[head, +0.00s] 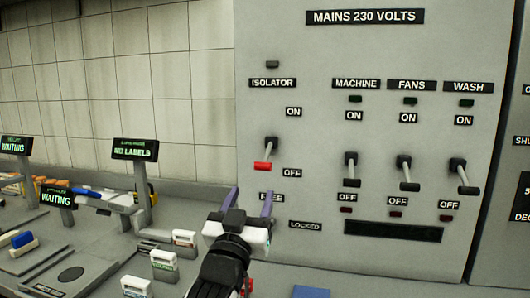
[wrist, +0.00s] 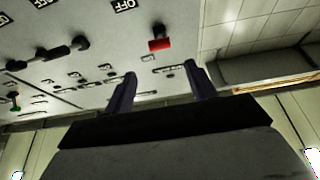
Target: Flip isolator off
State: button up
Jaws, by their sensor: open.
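The isolator switch has a dark pivot and a short lever ending in a red handle (head: 263,166), under the ISOLATOR label (head: 272,83) on the grey panel. The lever points down, with its red end beside the OFF label (head: 292,173) and well below the ON label. In the wrist view the red handle (wrist: 159,43) shows beyond the fingertips, roughly between them. My gripper (head: 250,204) is open and empty, below the red handle and apart from it. Its two purple fingers show in the wrist view (wrist: 160,75).
The machine (head: 351,180), fans (head: 409,186) and wash (head: 468,190) levers stand to the right, all pointing down. FREE and LOCKED (head: 305,226) labels sit below the isolator. A counter with display signs (head: 135,149) and small boxes (head: 164,260) lies to the left.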

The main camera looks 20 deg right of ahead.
aim_at(263, 166)
jog(key=p+x, duration=0.4)
jog(key=x, duration=0.9)
jog(key=shift+w+d, duration=0.15)
jog(key=shift+w, duration=0.15)
grip_shut()
